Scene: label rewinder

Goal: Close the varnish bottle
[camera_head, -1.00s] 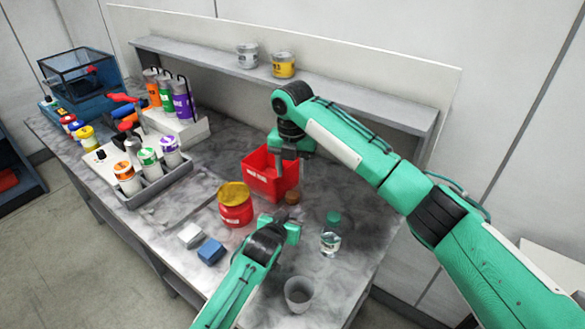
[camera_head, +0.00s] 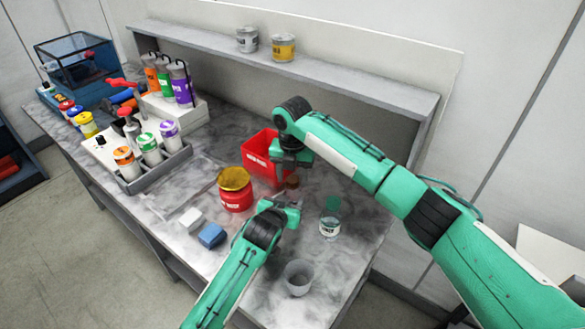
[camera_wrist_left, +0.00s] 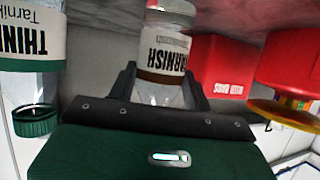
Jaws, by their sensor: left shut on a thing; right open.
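The varnish bottle (camera_wrist_left: 166,52) is a clear bottle with a white label, shown upside down in the left wrist view. My left gripper (camera_wrist_left: 160,90) is shut on it, one finger on each side; it also shows in the head view (camera_head: 284,206). A small brown cap-like piece (camera_head: 292,182) shows just behind the left gripper, which hides most of the bottle. I cannot tell whether this piece is seated on the neck. My right gripper (camera_head: 293,165) is open and points down just above the brown piece.
A thinner bottle (camera_head: 330,228) with a green cap stands right of the left gripper. A clear cup (camera_head: 298,278) is in front. A red can with a yellow lid (camera_head: 235,190), a red bin (camera_head: 262,152) and blue (camera_head: 211,236) and white blocks (camera_head: 191,219) are left.

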